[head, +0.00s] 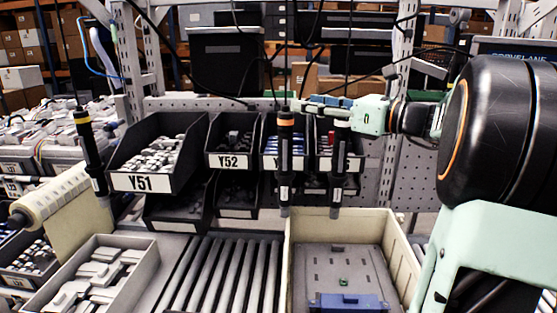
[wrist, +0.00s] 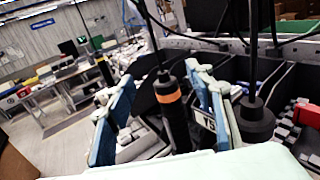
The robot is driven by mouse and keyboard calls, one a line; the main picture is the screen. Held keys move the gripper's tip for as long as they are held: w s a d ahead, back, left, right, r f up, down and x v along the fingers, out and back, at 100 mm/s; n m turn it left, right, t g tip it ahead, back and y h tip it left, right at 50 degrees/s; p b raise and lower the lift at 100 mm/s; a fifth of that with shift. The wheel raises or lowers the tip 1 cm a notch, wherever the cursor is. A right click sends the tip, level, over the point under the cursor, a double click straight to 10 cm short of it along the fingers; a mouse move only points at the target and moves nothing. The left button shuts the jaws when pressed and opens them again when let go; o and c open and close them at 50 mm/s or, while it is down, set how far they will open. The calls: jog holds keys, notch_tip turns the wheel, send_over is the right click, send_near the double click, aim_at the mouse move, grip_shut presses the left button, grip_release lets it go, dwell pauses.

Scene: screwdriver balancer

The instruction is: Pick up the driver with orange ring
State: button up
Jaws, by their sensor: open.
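The driver with the orange ring (head: 285,155) hangs upright on a cable near the middle of the head view. In the wrist view it (wrist: 175,120) appears between my two blue finger pads, its orange ring facing me. My gripper (head: 308,104) reaches in from the right, its fingers pointing left toward the upper end of this driver. My gripper (wrist: 162,95) is open; no contact with the driver is clear, and how deep it sits between the pads is hard to tell.
A second black driver (head: 338,165) hangs close to the right, just outside my right finger in the wrist view (wrist: 255,115). A yellow-ringed driver (head: 90,150) hangs far left. Black bins (head: 190,180) stand behind; a roller conveyor (head: 225,270) and a beige crate (head: 400,262) lie below.

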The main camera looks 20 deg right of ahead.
send_near(292, 132)
jog(key=x, duration=0.5)
jog(key=shift+w+f, duration=0.1)
jog(key=shift+f, duration=0.05)
jog(key=p+x, duration=0.1)
jog(key=x, duration=0.5)
jog(key=shift+w+a, duration=0.2)
jog(key=shift+w, duration=0.1)
jog(key=shift+c, duration=0.5)
grip_shut()
